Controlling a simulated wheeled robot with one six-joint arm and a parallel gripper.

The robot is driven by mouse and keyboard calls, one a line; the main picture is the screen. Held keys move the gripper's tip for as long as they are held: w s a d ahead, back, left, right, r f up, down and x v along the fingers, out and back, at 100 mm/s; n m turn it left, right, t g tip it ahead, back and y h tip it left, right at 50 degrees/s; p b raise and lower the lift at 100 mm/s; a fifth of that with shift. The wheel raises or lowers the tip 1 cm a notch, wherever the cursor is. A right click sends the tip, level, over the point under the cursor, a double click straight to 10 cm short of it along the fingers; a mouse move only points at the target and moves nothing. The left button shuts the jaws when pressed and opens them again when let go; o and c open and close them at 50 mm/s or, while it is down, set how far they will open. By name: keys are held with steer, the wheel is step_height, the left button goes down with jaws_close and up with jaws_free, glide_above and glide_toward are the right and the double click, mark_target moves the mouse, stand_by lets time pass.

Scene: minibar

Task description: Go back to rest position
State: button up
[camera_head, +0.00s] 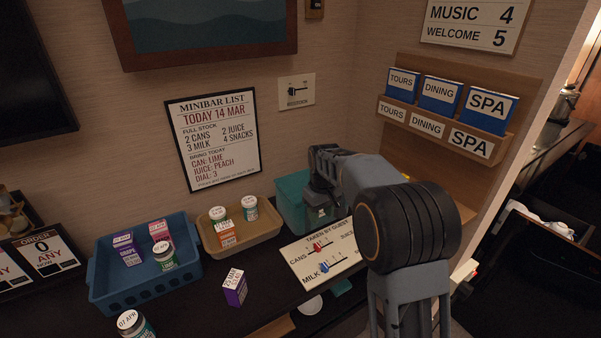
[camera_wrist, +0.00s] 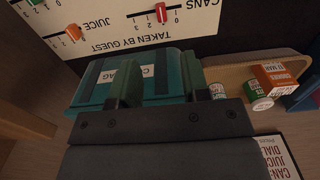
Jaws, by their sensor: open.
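My gripper (camera_head: 322,192) hangs above the counter at the end of my raised arm, in front of a teal box (camera_head: 291,199). In the wrist view my gripper (camera_wrist: 160,82) has its two fingers apart, with nothing between them. The teal box (camera_wrist: 158,62) lies beyond the fingers and carries a partly hidden white label. I cannot tell whether the fingers touch it. The "Taken by guest" board (camera_head: 302,262) with its sliders lies on the counter close to the gripper.
A blue basket (camera_head: 143,286) and a tan tray (camera_head: 263,233) hold small boxes and jars. A purple carton (camera_head: 234,288) and a jar (camera_head: 134,324) stand on the dark counter. A wooden leaflet rack (camera_head: 470,118) is on the wall at right, near my arm.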

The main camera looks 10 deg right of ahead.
steer(key=s+r+m+t+p, duration=0.1)
steer(key=s+r, duration=0.4)
steer(key=s, duration=0.6)
steer(key=s+d+r+m+t+p, duration=0.1)
steer(key=s+p, duration=0.5)
steer(key=s, duration=0.6)
steer(key=shift+s+d+r+m+t, duration=0.25)
steer(key=shift+r+m+t, duration=0.55)
steer(key=shift+r+m, duration=0.8)
steer(key=shift+r+n, duration=0.3)
